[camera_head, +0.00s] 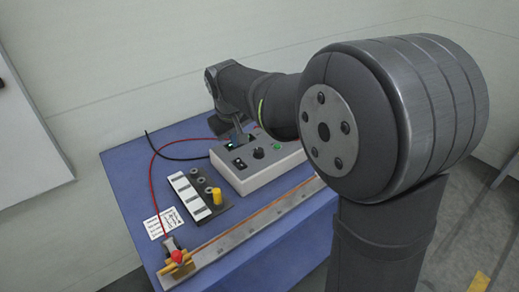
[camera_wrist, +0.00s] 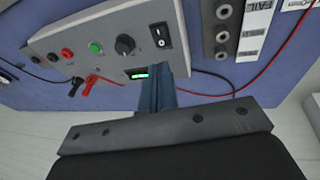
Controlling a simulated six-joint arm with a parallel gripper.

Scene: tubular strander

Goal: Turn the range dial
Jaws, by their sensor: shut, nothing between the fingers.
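The range dial is a round black knob (camera_head: 259,153) on the sloped top of a light grey instrument box (camera_head: 245,182). In the wrist view the dial (camera_wrist: 124,44) shows a pale pointer mark. It sits between a green button (camera_wrist: 96,47) and a black rocker switch (camera_wrist: 160,35). My gripper (camera_head: 237,132) is over the back of the box, near the small lit green display. In the wrist view my gripper's fingers (camera_wrist: 166,72) are together and empty, beside the display (camera_wrist: 137,73). They are apart from the dial, which is unobstructed in both views.
The box stands on a blue table (camera_head: 125,167). A red lead and a black lead with clips (camera_wrist: 88,84) lie close by the fingers. A block with a yellow knob (camera_head: 217,196) and a long metal bar (camera_head: 245,229) lie in front of the box.

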